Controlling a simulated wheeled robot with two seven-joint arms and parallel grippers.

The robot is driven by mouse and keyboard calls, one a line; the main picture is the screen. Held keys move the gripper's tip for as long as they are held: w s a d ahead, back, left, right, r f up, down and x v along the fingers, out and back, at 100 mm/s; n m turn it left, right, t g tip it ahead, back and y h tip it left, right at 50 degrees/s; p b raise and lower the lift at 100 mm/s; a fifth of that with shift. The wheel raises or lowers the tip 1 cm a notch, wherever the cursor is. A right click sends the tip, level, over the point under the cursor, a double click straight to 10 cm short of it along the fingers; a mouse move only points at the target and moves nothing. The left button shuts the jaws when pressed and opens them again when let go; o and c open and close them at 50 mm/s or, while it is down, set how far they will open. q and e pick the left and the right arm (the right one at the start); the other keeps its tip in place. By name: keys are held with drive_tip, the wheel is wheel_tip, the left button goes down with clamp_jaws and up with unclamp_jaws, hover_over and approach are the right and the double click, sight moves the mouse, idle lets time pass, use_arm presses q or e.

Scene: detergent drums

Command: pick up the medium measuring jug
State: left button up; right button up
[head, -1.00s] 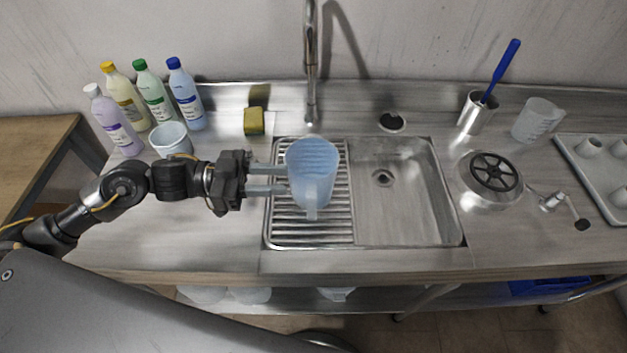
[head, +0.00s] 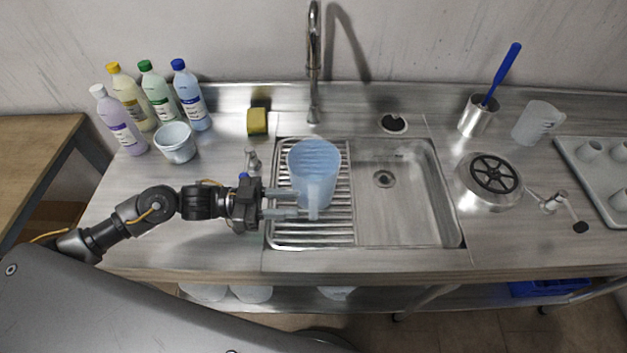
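A translucent blue measuring jug (head: 314,160) stands upright on the ribbed drainer left of the sink basin, its handle toward me. A clear jug (head: 537,122) stands at the back right; sizes are hard to compare, so I cannot tell for sure which is the medium one. My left gripper (head: 298,203) is open, coming in from the left. Its two fingers point right, with their tips beside the blue jug's lower left side, close to the handle. I cannot tell whether they touch it. My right gripper is not in view.
Several bottles (head: 190,95) and a white tub (head: 175,143) stand at the back left. A sponge (head: 257,122) lies behind the drainer, near the tall faucet (head: 314,60). A small tap-like fitting (head: 252,160) stands behind my gripper. The basin (head: 400,205) is empty.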

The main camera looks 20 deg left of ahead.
sight(313, 219)
use_arm(q)
drive_tip(key=p+x, duration=0.1)
drive_tip(key=x, duration=0.4)
drive_tip(key=shift+d+r+p, duration=0.15)
drive_tip(key=shift+d+p, duration=0.05)
drive_tip(key=shift+p, duration=0.2)
drive_tip(key=shift+w+d, duration=0.1)
drive_tip(key=shift+d, duration=0.2)
drive_tip(key=shift+a, duration=0.1)
clamp_jaws()
